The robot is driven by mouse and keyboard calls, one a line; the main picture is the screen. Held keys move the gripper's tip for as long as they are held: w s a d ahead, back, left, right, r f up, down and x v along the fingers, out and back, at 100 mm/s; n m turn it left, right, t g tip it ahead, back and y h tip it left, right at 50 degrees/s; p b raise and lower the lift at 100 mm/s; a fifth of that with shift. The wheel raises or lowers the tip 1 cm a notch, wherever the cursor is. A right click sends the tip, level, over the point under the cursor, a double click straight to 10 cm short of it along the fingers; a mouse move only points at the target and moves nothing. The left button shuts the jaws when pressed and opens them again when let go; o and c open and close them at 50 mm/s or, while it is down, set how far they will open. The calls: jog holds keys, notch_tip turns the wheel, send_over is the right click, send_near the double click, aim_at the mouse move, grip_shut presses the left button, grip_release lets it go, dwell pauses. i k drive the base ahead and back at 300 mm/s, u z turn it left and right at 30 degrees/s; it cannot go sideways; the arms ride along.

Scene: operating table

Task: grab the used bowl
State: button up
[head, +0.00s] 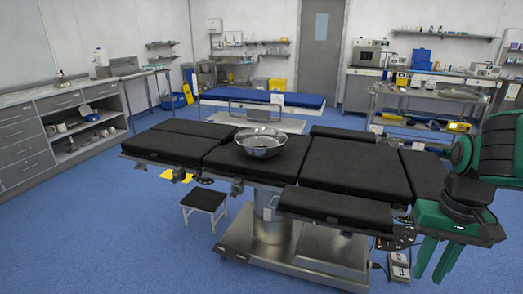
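A shiny metal bowl (260,142) sits upright on the black padded operating table (352,173), a little left of the middle of the picture. It looks empty as far as its inside shows. My gripper (432,272) hangs at the lower right, beside the table's right end, with its green fingers pointing down. It is well to the right of the bowl and apart from it. The two fingers are spread with a gap between them, and nothing shows in the gap.
A black-topped step stool (204,200) stands on the floor before the table. A blue-topped bed (262,98) is behind it. A metal cart (428,104) with devices stands at the back right. Drawer cabinets (55,117) line the left wall. The table around the bowl is clear.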

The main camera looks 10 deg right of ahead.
aim_at(256, 143)
jog(key=u, duration=0.45)
jog(key=i, duration=0.7)
jog(key=u, duration=0.75)
jog(key=i, duration=1.25)
jog(key=z, duration=0.8)
jog(key=i, duration=0.55)
jog(key=z, duration=0.35)
